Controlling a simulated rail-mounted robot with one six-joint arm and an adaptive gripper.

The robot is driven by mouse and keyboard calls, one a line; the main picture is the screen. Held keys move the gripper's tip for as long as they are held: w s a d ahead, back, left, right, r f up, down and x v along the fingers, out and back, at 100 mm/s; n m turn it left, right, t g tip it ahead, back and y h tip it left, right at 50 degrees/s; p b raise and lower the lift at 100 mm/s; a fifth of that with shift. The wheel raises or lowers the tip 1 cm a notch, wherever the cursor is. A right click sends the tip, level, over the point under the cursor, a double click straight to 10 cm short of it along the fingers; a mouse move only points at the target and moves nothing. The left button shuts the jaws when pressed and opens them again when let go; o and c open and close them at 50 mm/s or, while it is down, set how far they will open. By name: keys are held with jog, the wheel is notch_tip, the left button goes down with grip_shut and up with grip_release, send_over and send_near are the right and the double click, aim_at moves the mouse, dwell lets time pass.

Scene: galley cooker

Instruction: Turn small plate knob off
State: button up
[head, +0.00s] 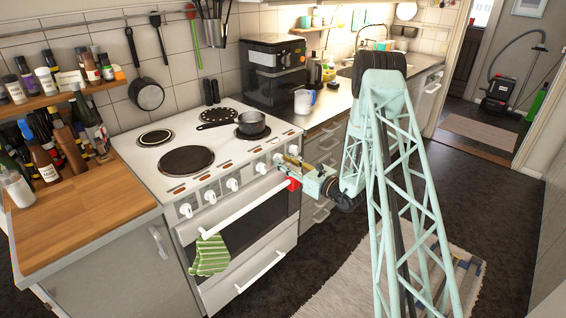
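The white cooker (225,213) has a row of white knobs on its front panel. Several stand clear on the left and middle, such as the leftmost knob (185,210) and a middle knob (232,184). Two more, a knob (261,168) and a knob (277,158), are close to my gripper. My gripper (288,160) is at the right end of the panel, its fingers pointing at the knobs there. I cannot tell which knob is the small plate's, whether the fingers touch one, or how far they are apart. The knobs' turn positions are too small to read.
A wooden counter (85,215) with bottles is on the left.

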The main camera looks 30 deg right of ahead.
jog(key=v, duration=1.1)
jog(key=shift+s, duration=0.25)
jog(key=shift+r, duration=0.1)
dwell(0.4)
